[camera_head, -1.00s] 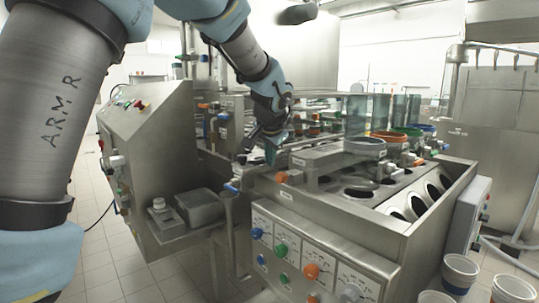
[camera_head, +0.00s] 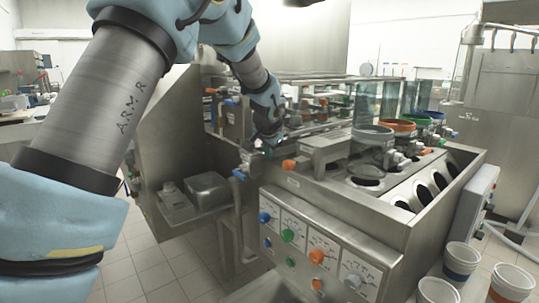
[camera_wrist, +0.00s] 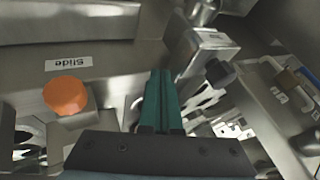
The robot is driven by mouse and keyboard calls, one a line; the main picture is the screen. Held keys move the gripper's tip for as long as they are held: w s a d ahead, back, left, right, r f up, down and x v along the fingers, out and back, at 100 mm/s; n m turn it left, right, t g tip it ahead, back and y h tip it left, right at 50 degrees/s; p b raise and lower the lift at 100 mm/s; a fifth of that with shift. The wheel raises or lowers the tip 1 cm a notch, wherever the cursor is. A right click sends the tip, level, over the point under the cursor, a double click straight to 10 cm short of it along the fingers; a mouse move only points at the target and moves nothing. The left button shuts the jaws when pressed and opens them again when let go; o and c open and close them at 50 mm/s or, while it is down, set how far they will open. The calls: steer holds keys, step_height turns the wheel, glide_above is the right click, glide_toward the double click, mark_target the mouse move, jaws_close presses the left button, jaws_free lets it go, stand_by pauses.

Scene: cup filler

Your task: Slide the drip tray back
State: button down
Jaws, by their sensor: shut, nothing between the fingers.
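My gripper (camera_head: 267,151) is over the near left corner of the filling machine, beside an orange knob (camera_head: 289,164). In the wrist view its teal fingers (camera_wrist: 160,100) are pressed together with nothing between them. The same orange knob (camera_wrist: 65,95) shows to their left, apart from them, on a metal part with a label reading "Slide" (camera_wrist: 69,63). I cannot tell for certain which metal part is the drip tray. A flat pale metal surface (camera_head: 262,290) shows at the bottom edge of the head view, below the dial panel.
The machine's front panel (camera_head: 318,250) carries coloured knobs and dials. Colour-banded cups (camera_head: 462,260) stand at the lower right. A metal box (camera_head: 208,190) sits on a side shelf.

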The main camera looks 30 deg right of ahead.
steer(key=w+a+p, duration=0.2)
steer(key=w+p, duration=0.3)
steer(key=w, duration=0.6)
steer(key=shift+w+a, duration=0.2)
steer(key=shift+w, duration=0.1)
steer(key=shift+w+r, duration=0.1)
steer(key=shift+r, duration=0.05)
